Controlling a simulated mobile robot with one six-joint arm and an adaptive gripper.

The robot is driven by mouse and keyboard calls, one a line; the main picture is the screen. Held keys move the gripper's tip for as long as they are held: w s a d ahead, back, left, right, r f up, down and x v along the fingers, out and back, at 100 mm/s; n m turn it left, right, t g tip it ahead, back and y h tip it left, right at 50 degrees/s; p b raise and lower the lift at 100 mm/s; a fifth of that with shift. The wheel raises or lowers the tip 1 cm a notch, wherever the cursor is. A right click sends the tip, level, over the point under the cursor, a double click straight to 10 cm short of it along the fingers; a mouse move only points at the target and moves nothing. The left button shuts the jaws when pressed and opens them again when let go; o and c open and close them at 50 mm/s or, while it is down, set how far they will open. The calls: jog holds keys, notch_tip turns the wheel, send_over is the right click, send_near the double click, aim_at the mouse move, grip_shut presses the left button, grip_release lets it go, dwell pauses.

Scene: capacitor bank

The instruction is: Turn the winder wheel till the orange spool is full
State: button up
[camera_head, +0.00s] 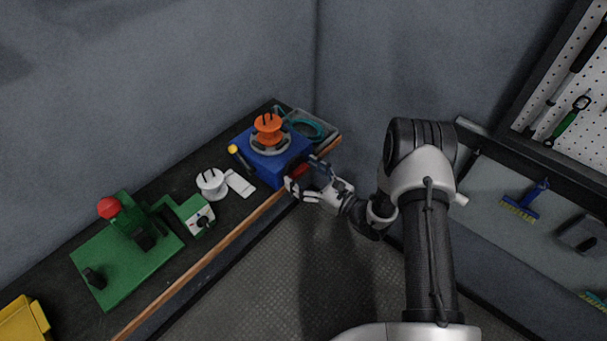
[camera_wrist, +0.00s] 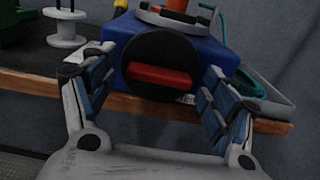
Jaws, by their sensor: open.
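The blue winder box (camera_head: 270,165) stands at the far end of the bench, with the orange spool (camera_head: 268,128) upright on its grey ring-shaped top (camera_head: 285,143). How much is wound on the spool I cannot tell. In the wrist view, a round black wheel (camera_wrist: 157,52) with a red bar grip (camera_wrist: 160,77) across it sits on the front face of the blue box. The bar lies nearly level. My gripper (camera_head: 304,176) is open in front of this face. In the wrist view its fingers (camera_wrist: 150,80) stand left and right of the wheel, apart from the red bar.
A grey tray (camera_head: 331,133) with a teal coil (camera_head: 313,126) sits beside the winder. A white spool (camera_head: 211,183), a white card (camera_head: 240,183) and a green device with a red knob (camera_head: 109,207) stand along the bench. A wooden edge (camera_head: 200,262) runs along its front.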

jog(key=shift+c, duration=0.2)
jog(key=c, duration=1)
jog(key=shift+m, duration=0.4)
jog(key=m, duration=1.6)
jog(key=shift+m, duration=0.4)
